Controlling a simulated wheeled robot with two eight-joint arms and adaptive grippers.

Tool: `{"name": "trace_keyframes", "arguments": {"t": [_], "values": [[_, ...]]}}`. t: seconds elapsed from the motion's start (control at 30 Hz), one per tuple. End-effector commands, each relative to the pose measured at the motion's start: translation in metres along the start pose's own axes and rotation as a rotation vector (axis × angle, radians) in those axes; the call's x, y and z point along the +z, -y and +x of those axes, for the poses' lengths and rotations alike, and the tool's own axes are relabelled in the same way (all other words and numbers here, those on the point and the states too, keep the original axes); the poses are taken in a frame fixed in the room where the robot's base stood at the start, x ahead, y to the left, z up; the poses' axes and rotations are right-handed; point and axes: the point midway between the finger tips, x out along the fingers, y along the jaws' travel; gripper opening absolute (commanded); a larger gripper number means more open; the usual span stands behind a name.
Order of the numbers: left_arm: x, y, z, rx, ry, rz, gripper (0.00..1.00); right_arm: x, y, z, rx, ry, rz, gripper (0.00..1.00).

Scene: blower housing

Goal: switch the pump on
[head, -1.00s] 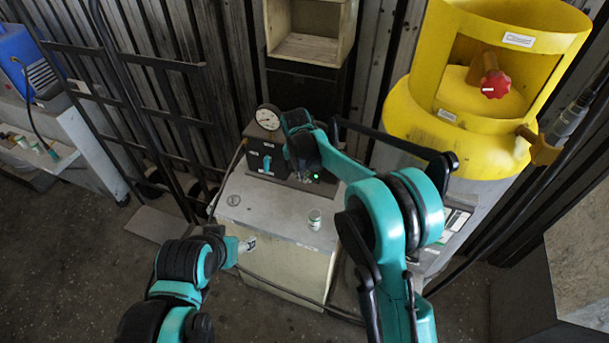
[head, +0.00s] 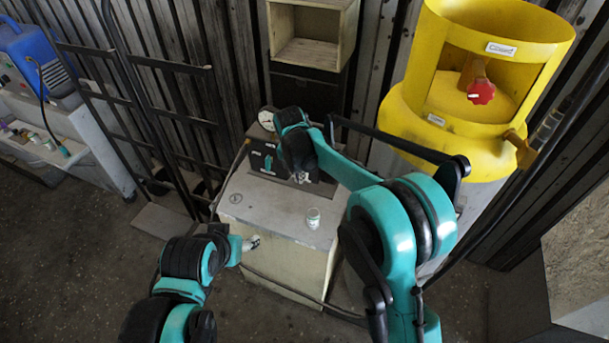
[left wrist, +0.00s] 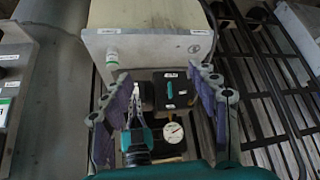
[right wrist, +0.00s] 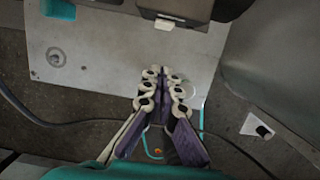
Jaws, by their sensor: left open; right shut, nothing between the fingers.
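The pump unit's black box (head: 262,158) stands at the back of a pale cabinet top (head: 265,215). A teal lever (head: 267,162) is on its face, also in the left wrist view (left wrist: 169,89). A round white gauge (head: 266,118) is behind it; it shows in the left wrist view (left wrist: 173,132). Contact with the box is unclear.
A small white can (head: 313,218) stands on the cabinet top. A yellow-topped cylinder with a red knob (head: 481,92) stands at the right. A black hand truck (head: 150,110) leans at the left. An open wooden box (head: 308,40) is behind.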

Motion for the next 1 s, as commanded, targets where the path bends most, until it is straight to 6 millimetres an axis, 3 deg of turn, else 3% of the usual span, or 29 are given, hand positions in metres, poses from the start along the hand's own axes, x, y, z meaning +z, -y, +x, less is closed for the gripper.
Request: {"name": "trace_keyframes", "arguments": {"t": [0.03, 0.1, 0.3, 0.5, 0.77, 1.0], "values": [[-0.006, 0.0, -0.008, 0.0, -0.001, 0.0, 0.6, 0.001, -0.001, -0.017, 0.001, 0.0, -0.001, 0.0], [-0.01, 0.0, -0.013, 0.0, -0.001, 0.0, 0.6, 0.003, -0.001, -0.032, 0.001, -0.001, -0.001, 0.0], [-0.015, 0.0, -0.021, 0.0, -0.001, 0.0, 0.6, 0.005, -0.001, -0.064, 0.001, -0.001, -0.001, 0.0], [-0.017, 0.0, -0.023, 0.0, -0.001, 0.0, 0.6, 0.005, -0.001, -0.074, 0.001, -0.001, -0.002, 0.0], [-0.017, 0.0, -0.022, 0.0, -0.001, 0.0, 0.6, 0.005, -0.001, -0.074, 0.001, -0.001, -0.002, 0.0], [-0.031, -0.004, -0.021, 0.015, 0.004, -0.104, 0.0, 0.006, 0.016, -0.089, 0.014, 0.008, 0.111, 0.0]]}}
